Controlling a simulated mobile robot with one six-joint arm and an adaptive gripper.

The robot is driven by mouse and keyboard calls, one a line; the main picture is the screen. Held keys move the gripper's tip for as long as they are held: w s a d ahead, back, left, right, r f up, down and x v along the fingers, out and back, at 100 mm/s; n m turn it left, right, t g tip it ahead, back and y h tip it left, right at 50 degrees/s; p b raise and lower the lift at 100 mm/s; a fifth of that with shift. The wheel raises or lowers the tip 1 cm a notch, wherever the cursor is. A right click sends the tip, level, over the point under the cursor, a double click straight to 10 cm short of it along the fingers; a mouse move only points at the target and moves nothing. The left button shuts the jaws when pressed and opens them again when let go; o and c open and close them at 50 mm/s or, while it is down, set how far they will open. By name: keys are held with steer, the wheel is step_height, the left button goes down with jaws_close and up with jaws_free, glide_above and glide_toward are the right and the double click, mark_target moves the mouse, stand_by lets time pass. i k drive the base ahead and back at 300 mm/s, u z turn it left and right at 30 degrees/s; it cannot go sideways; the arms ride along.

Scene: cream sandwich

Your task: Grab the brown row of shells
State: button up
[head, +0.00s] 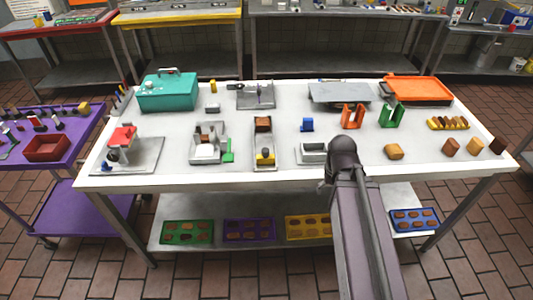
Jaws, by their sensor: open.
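A row of small brown pieces (457,122) sits in a yellow holder near the right end of the white table; it looks like the brown row of shells, though the pieces are too small to make out fully. My arm reaches up from the bottom to the table's front edge, left of the row. My gripper cannot be made out in this view.
A tan block (394,152) lies between my arm and the brown pieces. Green (391,116) and orange (352,116) stands are left of the row. An orange tray (418,89) stands behind it. The white table (430,165) has bare room around the row.

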mark_target(262, 124)
steer(key=k, duration=1.35)
steer(key=z, duration=0.35)
steer(key=i, duration=1.9)
steer(key=u, duration=0.6)
